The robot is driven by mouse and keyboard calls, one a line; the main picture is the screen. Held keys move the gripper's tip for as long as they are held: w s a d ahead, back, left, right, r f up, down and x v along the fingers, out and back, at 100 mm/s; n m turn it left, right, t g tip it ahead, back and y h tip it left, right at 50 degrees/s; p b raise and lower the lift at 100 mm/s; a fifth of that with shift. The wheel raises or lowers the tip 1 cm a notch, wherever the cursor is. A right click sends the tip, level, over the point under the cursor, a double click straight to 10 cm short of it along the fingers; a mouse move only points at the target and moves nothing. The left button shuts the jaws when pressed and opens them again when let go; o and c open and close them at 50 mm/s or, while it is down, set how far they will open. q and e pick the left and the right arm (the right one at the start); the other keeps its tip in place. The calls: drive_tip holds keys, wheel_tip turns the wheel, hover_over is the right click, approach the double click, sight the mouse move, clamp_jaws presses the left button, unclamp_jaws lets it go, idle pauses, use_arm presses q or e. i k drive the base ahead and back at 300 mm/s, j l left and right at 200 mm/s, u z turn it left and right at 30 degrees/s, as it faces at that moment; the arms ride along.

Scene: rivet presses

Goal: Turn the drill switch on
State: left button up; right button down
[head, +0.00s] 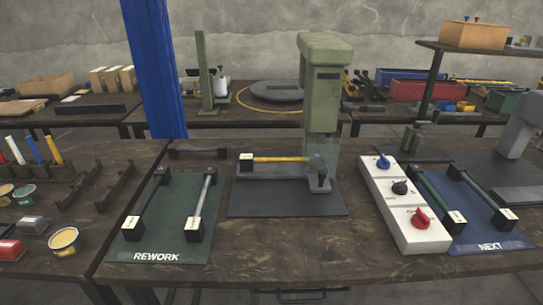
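A white switch box (391,207) lies on the near table, right of the green press. It carries a blue knob (384,162) at the far end, a black knob (400,187) in the middle and a red knob (420,218) at the near end. Small markings around the knobs are too small to read, so I cannot tell which one is the drill switch or how each is set. Neither of my grippers is in view.
The green press (323,85) stands behind, with a yellow rod (281,159) at its base. A REWORK mat (150,243) lies left and a blue NEXT mat (489,238) right of the box, both with rod holders. The table front is clear.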

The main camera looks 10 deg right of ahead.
sight(420, 219)
drive_tip(key=l+z, duration=0.2)
drive_tip(key=z, duration=1.25)
